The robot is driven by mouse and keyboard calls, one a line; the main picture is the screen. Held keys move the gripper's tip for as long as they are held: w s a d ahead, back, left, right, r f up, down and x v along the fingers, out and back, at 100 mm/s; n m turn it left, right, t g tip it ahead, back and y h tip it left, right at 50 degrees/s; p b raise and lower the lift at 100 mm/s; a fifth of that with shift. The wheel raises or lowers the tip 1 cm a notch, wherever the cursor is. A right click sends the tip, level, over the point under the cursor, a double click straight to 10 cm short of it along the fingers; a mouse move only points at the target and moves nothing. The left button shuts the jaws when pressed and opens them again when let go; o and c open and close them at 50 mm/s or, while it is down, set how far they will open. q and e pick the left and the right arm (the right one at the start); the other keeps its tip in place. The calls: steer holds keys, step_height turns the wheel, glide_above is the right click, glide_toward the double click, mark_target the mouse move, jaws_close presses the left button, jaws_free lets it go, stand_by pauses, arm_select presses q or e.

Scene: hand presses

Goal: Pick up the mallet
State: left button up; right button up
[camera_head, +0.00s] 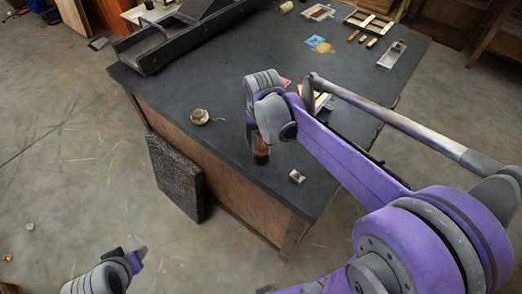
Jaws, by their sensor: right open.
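A brown wooden piece (261,154) shows just below my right wrist on the dark worktable (190,82). It may be part of the mallet, but my arm hides most of it. My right gripper (256,142) is open, pointing down over the table's near part, right at this wooden piece; its fingers are largely hidden by the wrist, and I cannot tell if they touch it. My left gripper (137,257) is low at the left, over the floor and away from the table. Its finger gap is not clear.
A round brass-coloured item (200,117) lies left of my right gripper. A small metal block (296,177) is near the front edge. A long dark press (160,43) fills the back left. Wooden frames (370,24) and a metal tray (391,55) lie at the back right.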

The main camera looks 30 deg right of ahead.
steer(key=shift+f, duration=0.2)
jaws_close()
stand_by(0.5)
